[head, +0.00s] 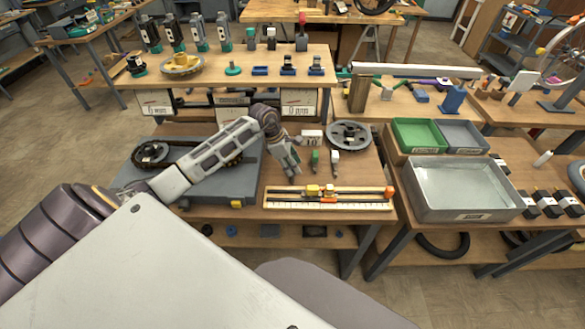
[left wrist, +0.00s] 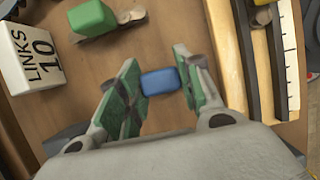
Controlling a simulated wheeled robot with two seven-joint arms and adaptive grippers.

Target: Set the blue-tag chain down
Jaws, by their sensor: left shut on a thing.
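My left gripper (head: 289,167) is over the middle of the near workbench, left of the green-tag and white-tag pieces. In the left wrist view its two green-padded fingers (left wrist: 158,88) are closed around the blue tag (left wrist: 160,82) of the chain. The chain links under the tag are hidden. In the head view the gripper hides the blue tag. The wooden bench top lies beyond the tag; I cannot tell whether the chain touches it. My right gripper is not in view.
A green tag (head: 315,157) and a white tag (head: 335,157) stand to the right. The "LINKS 10" block (head: 311,137) and a chainring (head: 349,134) are behind. A measuring rail (head: 327,205) lies in front. A grey stand (head: 225,186) is at left.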

